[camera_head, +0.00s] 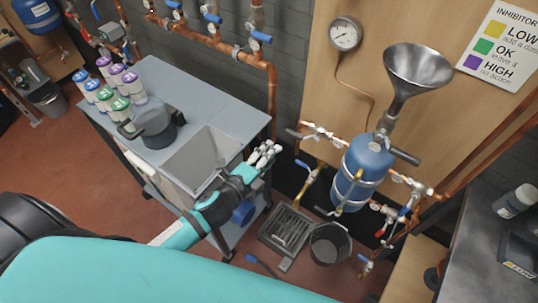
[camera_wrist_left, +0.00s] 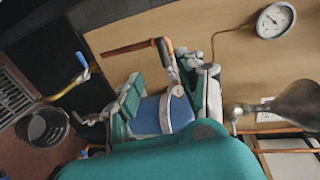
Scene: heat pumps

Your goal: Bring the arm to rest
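My left gripper (camera_head: 264,154) is in the middle of the head view, above the right end of the grey bench and left of the blue vessel (camera_head: 365,172). In the left wrist view its two fingers (camera_wrist_left: 168,88) stand apart with nothing held between them. The blue vessel (camera_wrist_left: 162,115) shows behind the gap, at a distance. My teal arm comes in from the lower left of the head view. My right gripper is not in view.
The bench holds a sink (camera_head: 203,158), a dark pot (camera_head: 156,127) and several bottles (camera_head: 112,85). A metal funnel (camera_head: 416,68) tops the vessel, with copper pipes and valves around it. A black bucket (camera_head: 330,244) and a drain grate (camera_head: 288,229) are on the floor.

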